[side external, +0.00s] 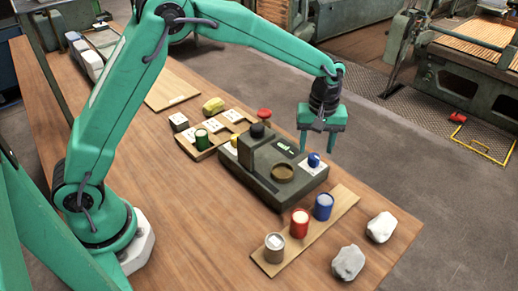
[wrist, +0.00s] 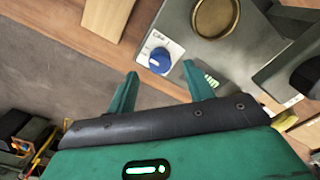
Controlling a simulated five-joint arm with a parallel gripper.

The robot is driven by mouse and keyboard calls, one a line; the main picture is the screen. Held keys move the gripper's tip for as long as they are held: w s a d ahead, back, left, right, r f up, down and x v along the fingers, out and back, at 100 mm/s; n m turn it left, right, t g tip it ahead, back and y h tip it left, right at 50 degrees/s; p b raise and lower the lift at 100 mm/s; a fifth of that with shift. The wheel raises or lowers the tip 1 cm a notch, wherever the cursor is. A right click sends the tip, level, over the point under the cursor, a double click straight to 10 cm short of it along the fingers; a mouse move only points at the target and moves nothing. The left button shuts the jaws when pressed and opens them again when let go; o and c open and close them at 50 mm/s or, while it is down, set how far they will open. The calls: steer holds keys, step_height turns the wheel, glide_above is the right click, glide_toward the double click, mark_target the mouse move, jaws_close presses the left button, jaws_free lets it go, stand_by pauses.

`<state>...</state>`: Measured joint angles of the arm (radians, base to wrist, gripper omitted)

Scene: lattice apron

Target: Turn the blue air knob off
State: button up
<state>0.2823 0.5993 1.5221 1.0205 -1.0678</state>
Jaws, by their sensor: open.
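The blue air knob (side external: 314,160) sits on a white label plate at the right end of a dark grey machine (side external: 262,185) on the wooden table. In the wrist view the blue knob (wrist: 160,60) shows a pale pointer line, on a white plate with small print. My gripper (side external: 317,150) is above the knob with its fingers pointing down. In the wrist view my gripper (wrist: 158,75) has its two fingers apart, with the knob just beyond the tips and roughly between them. Nothing is between the fingers. I cannot tell which setting the pointer marks.
A board with grey, red (side external: 299,224) and blue (side external: 323,207) cans stands in front of the machine. Two pale rocks (side external: 380,227) lie near the table's right corner. A brass dish (wrist: 214,16) is beside the knob. A red button (side external: 264,114) stands behind the machine.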

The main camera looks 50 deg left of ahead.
mark_target(314, 156)
steer(key=shift+f, duration=1.6)
steer(key=shift+c, duration=0.2)
steer(key=c, duration=0.9)
